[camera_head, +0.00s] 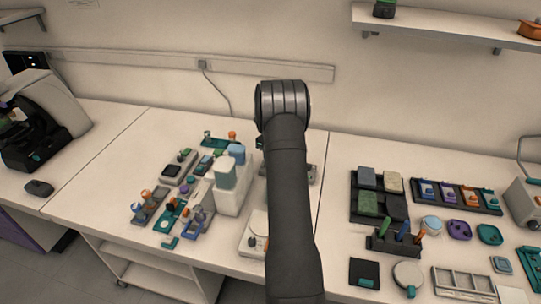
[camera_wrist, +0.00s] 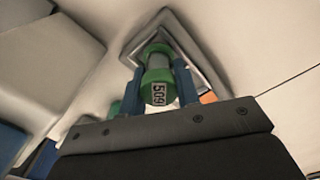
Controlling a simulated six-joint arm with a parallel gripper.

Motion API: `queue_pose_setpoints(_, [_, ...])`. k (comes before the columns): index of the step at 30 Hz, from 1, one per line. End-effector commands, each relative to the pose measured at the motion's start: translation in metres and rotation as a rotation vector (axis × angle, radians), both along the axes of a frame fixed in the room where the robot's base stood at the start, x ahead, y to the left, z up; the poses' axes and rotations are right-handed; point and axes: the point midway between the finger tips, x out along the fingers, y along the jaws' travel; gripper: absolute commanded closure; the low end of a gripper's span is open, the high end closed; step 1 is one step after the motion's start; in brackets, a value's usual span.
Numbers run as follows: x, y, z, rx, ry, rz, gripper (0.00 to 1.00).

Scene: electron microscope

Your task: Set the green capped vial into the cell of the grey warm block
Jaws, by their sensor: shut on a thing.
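In the wrist view the green capped vial (camera_wrist: 157,76) is between the two blue fingers of my gripper (camera_wrist: 159,70), which is shut on it. A pale label reading "509" faces the camera. Beyond the vial is a grey, angular frame with a recess (camera_wrist: 201,62), which looks like the grey warm block. The vial's far end overlaps the recess in the picture; I cannot tell whether it is inside or above it. In the head view my arm hides the gripper and vial. A small part of a grey object (camera_head: 312,173) shows right of the arm.
In the head view a white block-shaped device (camera_head: 231,198) stands just left of my arm, with several small racks and vials beyond it. A dark tray (camera_head: 378,207) with coloured blocks lies to the right. A small orange item (camera_wrist: 208,97) shows beside the right finger.

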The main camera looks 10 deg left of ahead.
Motion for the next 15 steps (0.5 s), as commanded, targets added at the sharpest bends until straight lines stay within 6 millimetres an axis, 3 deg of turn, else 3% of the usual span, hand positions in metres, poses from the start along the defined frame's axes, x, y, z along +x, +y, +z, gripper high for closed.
queue_pose_setpoints(11, [0.0,0.0,0.0003,0.0,0.0,0.0,0.93])
queue_pose_setpoints(12, [0.0,0.0,0.0003,0.0,0.0,0.0,0.65])
queue_pose_setpoints(15, [0.0,0.0,0.0003,0.0,0.0,0.0,0.45])
